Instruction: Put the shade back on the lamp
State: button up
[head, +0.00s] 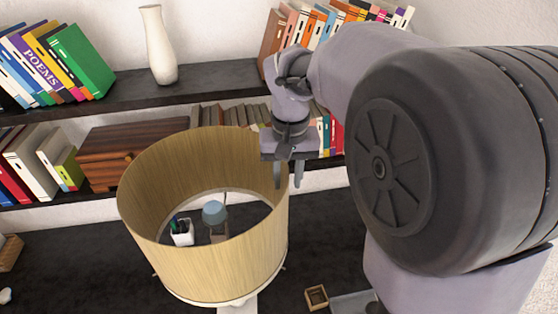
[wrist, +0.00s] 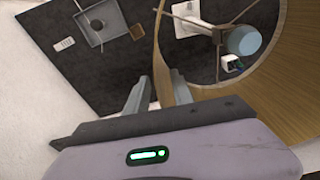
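The lampshade (head: 215,262) is a large tan open cylinder, upright in the head view. Its wall also shows at the right of the wrist view (wrist: 270,95). Inside it shows the lamp's blue-grey bulb (head: 214,212), also in the wrist view (wrist: 242,41), with thin spokes near its stem. The lamp's white base (wrist: 186,18) lies below. I cannot tell whether the shade is seated on the lamp. My gripper (head: 288,176) points down at the shade's right rim, one finger inside and one outside. A gap shows between the fingers (wrist: 160,92), with the rim between them.
A white pen cup (head: 182,232) shows through the shade. A small wooden box (head: 316,297) and a grey tray (wrist: 98,26) are on the dark table, right of the shade. Behind are shelves with books (head: 50,62), a white vase (head: 158,45) and a wooden box (head: 125,145).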

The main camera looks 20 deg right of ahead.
notch_tip(320, 180, up, 17)
jog(key=s+p, duration=0.1)
jog(key=p, duration=0.2)
jog(key=shift+s+a+r, duration=0.15)
jog(key=shift+s+a, duration=0.1)
